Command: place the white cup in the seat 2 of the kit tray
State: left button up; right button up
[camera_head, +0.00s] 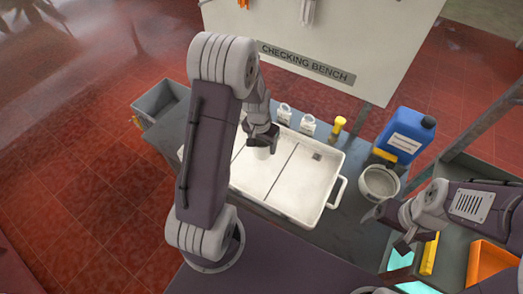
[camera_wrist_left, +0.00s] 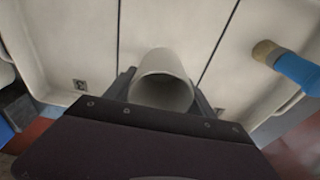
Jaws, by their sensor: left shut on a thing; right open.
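The white cup (camera_head: 262,153) is in my left gripper (camera_head: 262,138), over the kit tray (camera_head: 335,192). In the left wrist view the cup (camera_wrist_left: 163,72) shows its open mouth, between the two fingers of the left gripper (camera_wrist_left: 163,88). The cream tray (camera_wrist_left: 65,40) has thin dividing lines, and the cup appears between two of them. I cannot tell whether the cup touches the tray floor. My right gripper (camera_head: 388,230) is open and empty, right of the tray.
A white bowl (camera_head: 379,182) and a blue canister (camera_head: 405,135) stand right of the tray. Two white mugs (camera_head: 308,124) and a yellow object (camera_head: 338,125) are behind it. A grey bin (camera_head: 160,100) is at left, an orange bin (camera_head: 490,264) at lower right.

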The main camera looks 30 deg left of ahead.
aim_at(261, 152)
pick_arm(q)
jog(key=shift+s+a+f, duration=0.15)
jog(key=shift+a+f, duration=0.05)
jog(key=shift+f, duration=2.1)
jog(key=o, duration=1.4)
jog(key=shift+c, duration=0.2)
